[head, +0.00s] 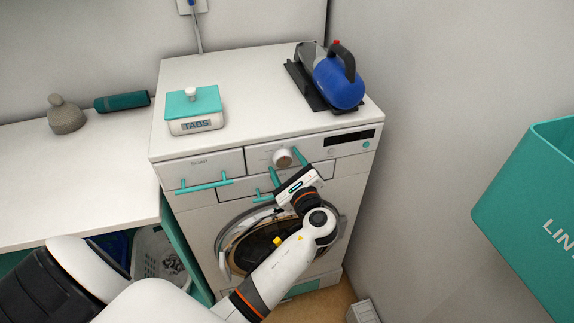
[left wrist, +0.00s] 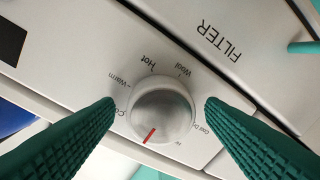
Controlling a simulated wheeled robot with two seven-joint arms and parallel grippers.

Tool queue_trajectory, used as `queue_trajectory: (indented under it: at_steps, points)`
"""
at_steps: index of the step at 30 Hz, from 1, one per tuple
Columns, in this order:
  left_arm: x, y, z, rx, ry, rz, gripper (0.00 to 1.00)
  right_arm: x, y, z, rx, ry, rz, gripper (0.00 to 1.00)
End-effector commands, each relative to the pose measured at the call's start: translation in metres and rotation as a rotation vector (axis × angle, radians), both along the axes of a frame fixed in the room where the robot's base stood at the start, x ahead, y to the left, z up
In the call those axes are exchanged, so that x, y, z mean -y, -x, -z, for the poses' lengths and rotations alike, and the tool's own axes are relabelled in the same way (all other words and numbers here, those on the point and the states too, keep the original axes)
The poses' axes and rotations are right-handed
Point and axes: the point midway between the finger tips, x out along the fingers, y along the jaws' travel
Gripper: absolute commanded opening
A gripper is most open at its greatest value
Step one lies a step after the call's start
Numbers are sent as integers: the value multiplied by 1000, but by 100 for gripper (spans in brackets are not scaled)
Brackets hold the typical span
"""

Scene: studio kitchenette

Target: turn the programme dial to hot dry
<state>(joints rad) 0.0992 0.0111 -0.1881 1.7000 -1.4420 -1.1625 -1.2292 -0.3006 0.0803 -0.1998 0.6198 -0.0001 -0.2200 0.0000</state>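The programme dial (head: 283,158) is a round pale knob on the front panel of the white washing machine (head: 190,215). In the left wrist view the dial (left wrist: 161,110) fills the middle, with a red mark pointing to the lower left of the picture. No label is legible at the red mark. My left gripper (left wrist: 160,106) is open, its green ribbed fingers on either side of the dial, with slight gaps visible. My right gripper is not in view.
Teal handles (head: 204,185) stick out left of the dial. A TABS box (head: 195,124) and a blue iron (head: 338,83) on a dark stand are on the machine top. A teal bin (head: 530,215) is at right, near the wall. A counter (head: 100,170) stands at left.

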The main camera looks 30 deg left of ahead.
Motion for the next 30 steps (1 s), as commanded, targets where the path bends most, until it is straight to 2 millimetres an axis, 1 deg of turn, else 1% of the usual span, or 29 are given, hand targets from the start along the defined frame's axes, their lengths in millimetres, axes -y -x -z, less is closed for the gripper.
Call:
queue_trajectory:
  at_steps: [1,7,17,23,30]
  points:
    - [0,0,0,0,0,0,56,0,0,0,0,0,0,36]
    - [0,0,0,0,0,0,23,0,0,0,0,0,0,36]
    - [1,0,1,38,34,0,23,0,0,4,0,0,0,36]
    - [1,0,2,129,114,1,23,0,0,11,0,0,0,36]
    - [1,0,2,284,245,0,23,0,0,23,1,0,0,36]
